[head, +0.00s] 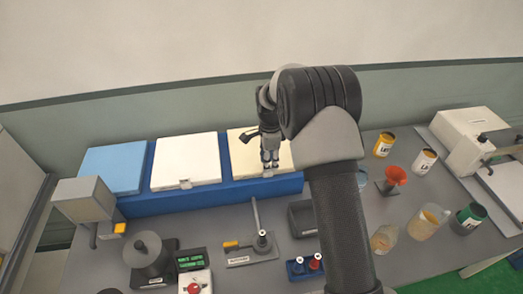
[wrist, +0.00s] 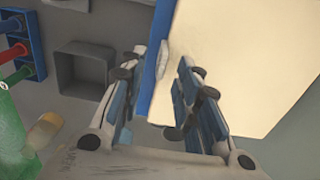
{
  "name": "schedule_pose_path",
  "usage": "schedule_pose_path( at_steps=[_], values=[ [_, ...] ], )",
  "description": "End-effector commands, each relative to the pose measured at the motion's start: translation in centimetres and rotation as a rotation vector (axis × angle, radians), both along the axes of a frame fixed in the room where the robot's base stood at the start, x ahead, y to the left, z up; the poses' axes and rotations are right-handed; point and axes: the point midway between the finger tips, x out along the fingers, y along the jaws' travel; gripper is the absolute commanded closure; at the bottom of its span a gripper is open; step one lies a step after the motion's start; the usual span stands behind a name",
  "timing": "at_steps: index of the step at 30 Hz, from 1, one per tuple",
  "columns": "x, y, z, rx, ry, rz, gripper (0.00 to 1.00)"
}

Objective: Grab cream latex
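The cream latex is a flat cream slab (head: 243,162) in the rightmost place of the blue stand (head: 245,191). In the wrist view the slab (wrist: 238,58) fills the upper right, with a small pale tab (wrist: 164,59) on its edge by the blue side (wrist: 150,62). My gripper (head: 269,164) is over the front part of the slab and hides some of it. In the wrist view my gripper (wrist: 157,75) is open, and the tab appears between its fingertips. I see nothing gripped. I cannot tell whether the fingers touch the tab or slab.
A white slab (head: 187,160) and a blue slab (head: 112,168) lie on the same stand to the left. A dark open box (head: 302,219), also in the wrist view (wrist: 84,66), stands in front.

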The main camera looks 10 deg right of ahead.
Motion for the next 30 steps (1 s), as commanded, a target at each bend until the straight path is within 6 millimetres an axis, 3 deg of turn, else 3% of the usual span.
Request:
schedule_pose_path(
  at_steps=[3, 7, 13, 27, 30],
  values=[
    [0.1, 0.2, -2.1, 0.0, 0.003, 0.0, 0.7],
    [0.2, 0.1, -3.4, 0.0, 0.001, 0.0, 0.7],
    [0.2, 0.1, -3.4, 0.0, 0.0, 0.0, 0.7],
    [0.2, 0.1, -3.4, 0.0, 0.0, 0.0, 1.0],
    [0.2, 0.1, -3.4, 0.0, 0.0, 0.0, 1.0]
  ],
)
